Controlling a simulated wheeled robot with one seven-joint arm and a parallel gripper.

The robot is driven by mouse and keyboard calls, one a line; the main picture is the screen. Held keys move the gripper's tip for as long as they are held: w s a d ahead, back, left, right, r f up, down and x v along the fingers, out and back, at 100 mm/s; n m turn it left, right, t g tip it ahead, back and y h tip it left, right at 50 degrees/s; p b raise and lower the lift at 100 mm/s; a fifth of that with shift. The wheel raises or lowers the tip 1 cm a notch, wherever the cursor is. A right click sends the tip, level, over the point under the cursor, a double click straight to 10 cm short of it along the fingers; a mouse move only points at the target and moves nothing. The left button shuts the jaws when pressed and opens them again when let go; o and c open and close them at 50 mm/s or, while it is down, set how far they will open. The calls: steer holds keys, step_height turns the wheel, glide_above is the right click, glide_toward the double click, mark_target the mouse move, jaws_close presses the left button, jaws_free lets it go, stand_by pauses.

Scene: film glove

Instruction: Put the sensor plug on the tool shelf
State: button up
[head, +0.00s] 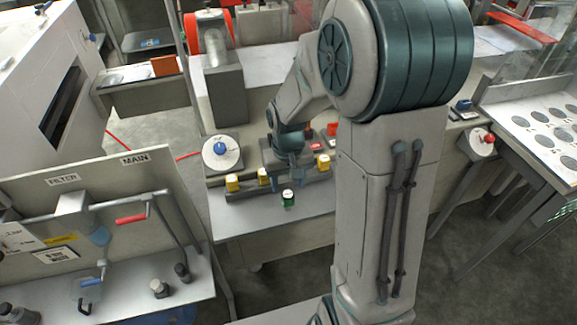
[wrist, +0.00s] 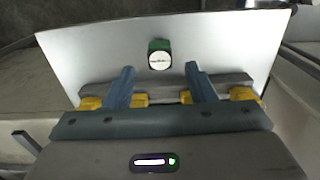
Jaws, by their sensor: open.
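A small green plug-like piece (head: 288,198) with a white top label stands alone on the front part of the pale bench top (head: 232,216). It looks like the sensor plug, but its label is too small to read. In the wrist view the green piece (wrist: 159,56) is just beyond and between the fingertips, not touched. My gripper (head: 289,177) is open and empty above the bench; its two blue fingers (wrist: 160,69) are spread apart. I cannot tell for certain which surface is the tool shelf; a low shelf (head: 140,42) with a blue item stands at the back left.
A grey rack (head: 246,191) holding several yellow pieces (head: 232,183) lies behind the green piece, partly under my gripper. A round dial with a blue knob (head: 220,150) is left of it. A panel marked FILTER and MAIN (head: 130,180) stands front left. Bench around the green piece is clear.

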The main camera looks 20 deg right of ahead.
mark_target(288, 194)
step_height(288, 194, up, 6)
steer(key=s+r+t, duration=0.1)
steer(key=s+r, duration=0.2)
steer(key=s, duration=0.4)
steer(key=s+r+t, duration=0.2)
steer(key=s+r, duration=0.2)
steer(key=s, duration=0.3)
steer(key=shift+s+r, duration=0.15)
steer(key=shift+s, duration=0.1)
steer(key=shift+c, duration=0.2)
steer(key=shift+c, duration=1.3)
steer(key=shift+d, duration=0.15)
